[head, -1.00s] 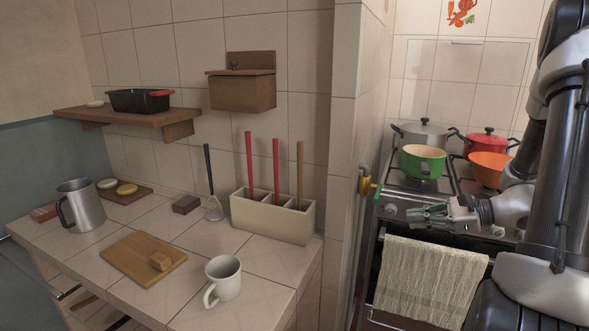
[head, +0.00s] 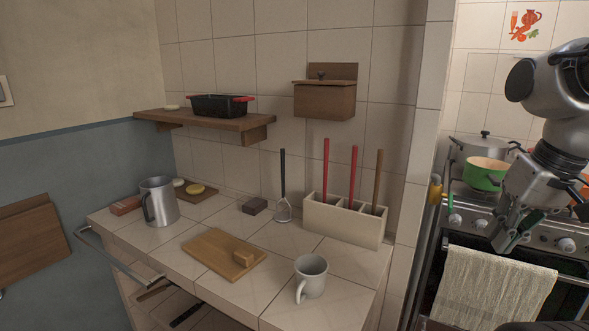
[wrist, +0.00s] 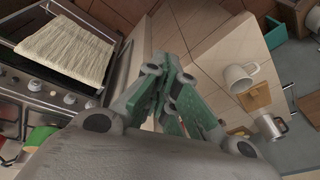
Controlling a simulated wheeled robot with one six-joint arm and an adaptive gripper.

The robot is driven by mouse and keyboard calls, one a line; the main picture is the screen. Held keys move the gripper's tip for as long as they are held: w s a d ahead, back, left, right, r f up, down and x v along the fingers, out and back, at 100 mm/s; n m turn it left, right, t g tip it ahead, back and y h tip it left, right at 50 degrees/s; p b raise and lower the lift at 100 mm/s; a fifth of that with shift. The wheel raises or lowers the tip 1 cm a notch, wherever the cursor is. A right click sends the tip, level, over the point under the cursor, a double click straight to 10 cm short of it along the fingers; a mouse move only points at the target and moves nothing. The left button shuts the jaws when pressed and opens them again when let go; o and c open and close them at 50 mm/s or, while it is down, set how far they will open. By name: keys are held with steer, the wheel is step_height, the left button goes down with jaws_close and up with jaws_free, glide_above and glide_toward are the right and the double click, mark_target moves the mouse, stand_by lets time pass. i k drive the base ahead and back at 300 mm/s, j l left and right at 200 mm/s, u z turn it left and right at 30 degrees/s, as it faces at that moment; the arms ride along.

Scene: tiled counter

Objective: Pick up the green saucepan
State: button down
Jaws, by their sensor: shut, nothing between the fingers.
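The green saucepan (head: 484,174), with a pale orange inside, stands on the stove at the right of the head view. A small green part of it (wrist: 40,139) shows at the lower left of the wrist view. My gripper (head: 508,243) hangs in front of the stove, below and to the right of the saucepan and apart from it. In the wrist view its green-padded fingers (wrist: 172,62) come together at the tips with nothing between them. My arm hides part of the stove top to the right of the saucepan.
A grey lidded pot (head: 484,148) stands behind the saucepan. A towel (head: 494,286) hangs on the oven front. The tiled counter at left holds a white mug (head: 311,277), a cutting board (head: 215,252), a metal jug (head: 158,203) and a utensil holder (head: 342,222). A wall edge separates counter and stove.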

mark_target(483, 173)
steer(key=k+j+z, duration=0.1)
steer(key=z, duration=0.5)
steer(key=i+z, duration=0.1)
steer(key=z, duration=0.2)
steer(key=u, duration=1.4)
steer(key=z, duration=1.4)
